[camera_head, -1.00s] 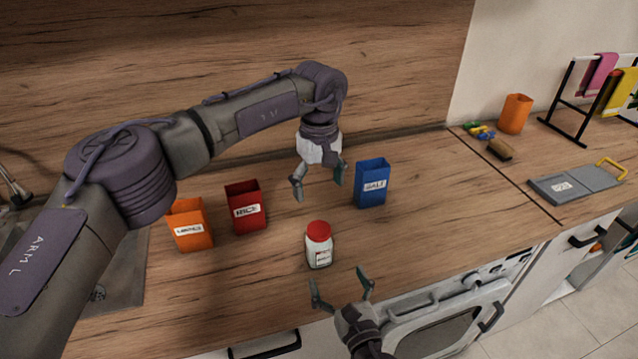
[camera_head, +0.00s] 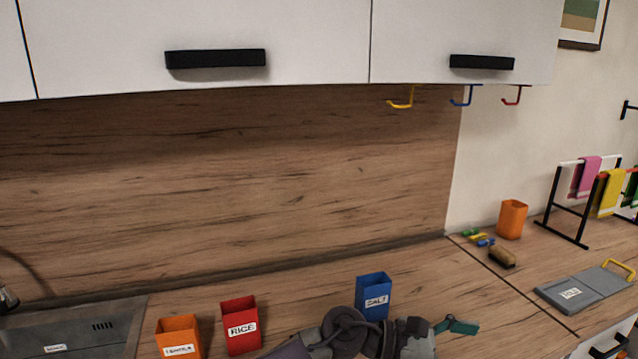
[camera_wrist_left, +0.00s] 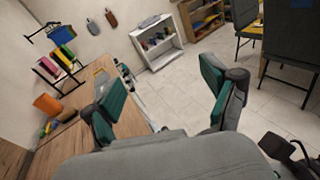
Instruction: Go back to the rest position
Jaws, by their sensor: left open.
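My left gripper (camera_head: 452,326) shows at the bottom edge of the head view, over the counter and to the right of the blue salt box. It points right, and one teal finger shows clearly there. In the left wrist view its two teal fingers (camera_wrist_left: 163,98) are wide apart with nothing between them. The rest of the left arm is mostly cut off by the bottom edge.
A blue salt box (camera_head: 373,289), red rice box (camera_head: 240,328) and orange box (camera_head: 179,340) stand on the counter. White cupboards (camera_head: 200,25) with hooks hang above. An orange cup (camera_head: 511,219), brush (camera_head: 502,257) and grey board (camera_head: 582,288) are at right. Floor (camera_wrist_left: 175,98) is open.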

